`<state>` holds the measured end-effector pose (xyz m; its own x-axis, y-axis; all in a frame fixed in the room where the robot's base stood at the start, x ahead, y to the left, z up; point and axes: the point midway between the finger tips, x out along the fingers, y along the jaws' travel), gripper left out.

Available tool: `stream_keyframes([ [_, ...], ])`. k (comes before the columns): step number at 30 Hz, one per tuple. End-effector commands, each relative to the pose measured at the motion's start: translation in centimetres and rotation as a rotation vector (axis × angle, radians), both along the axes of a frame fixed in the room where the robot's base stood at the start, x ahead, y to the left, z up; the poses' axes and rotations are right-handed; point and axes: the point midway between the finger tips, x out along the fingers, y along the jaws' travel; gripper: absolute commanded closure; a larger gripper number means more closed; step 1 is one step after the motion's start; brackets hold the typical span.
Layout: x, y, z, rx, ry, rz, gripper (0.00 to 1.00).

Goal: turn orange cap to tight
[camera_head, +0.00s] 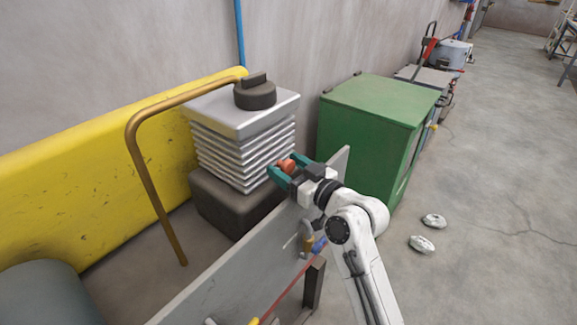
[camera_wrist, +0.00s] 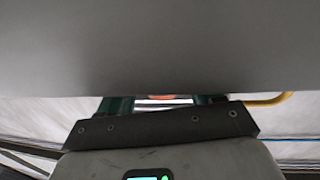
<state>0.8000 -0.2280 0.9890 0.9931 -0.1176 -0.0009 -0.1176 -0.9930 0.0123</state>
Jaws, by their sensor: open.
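The orange cap (camera_head: 287,166) shows in the head view at the top edge of the grey upright panel (camera_head: 222,269), in front of the ribbed metal stack. My gripper (camera_head: 281,172) has teal fingers and is open, with the cap between or just at the fingertips. I cannot tell whether the fingers touch it. In the wrist view only a thin orange strip of the cap (camera_wrist: 161,97) shows between my teal fingers. A large grey surface fills the upper part of that view and hides the rest.
The ribbed metal stack (camera_head: 243,149) stands on a dark block just behind the cap. A bent brown pipe (camera_head: 146,178) and yellow barrier (camera_head: 60,190) are at left. A green cabinet (camera_head: 365,139) stands right. Two small pale objects (camera_head: 422,244) lie on the open floor.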

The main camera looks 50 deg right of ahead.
Motion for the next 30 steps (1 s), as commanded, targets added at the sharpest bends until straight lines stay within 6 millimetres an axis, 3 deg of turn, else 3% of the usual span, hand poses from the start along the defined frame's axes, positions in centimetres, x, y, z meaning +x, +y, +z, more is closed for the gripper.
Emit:
stream_keyframes([
  [6, 0.02, 0.01, 0.01, 0.000, 0.000, 0.000, 0.35],
  [23, -0.03, -0.06, 0.01, 0.000, 0.000, -0.001, 0.89],
  [30, -0.05, -0.08, 0.52, 0.113, 0.005, -0.001, 0.89],
])
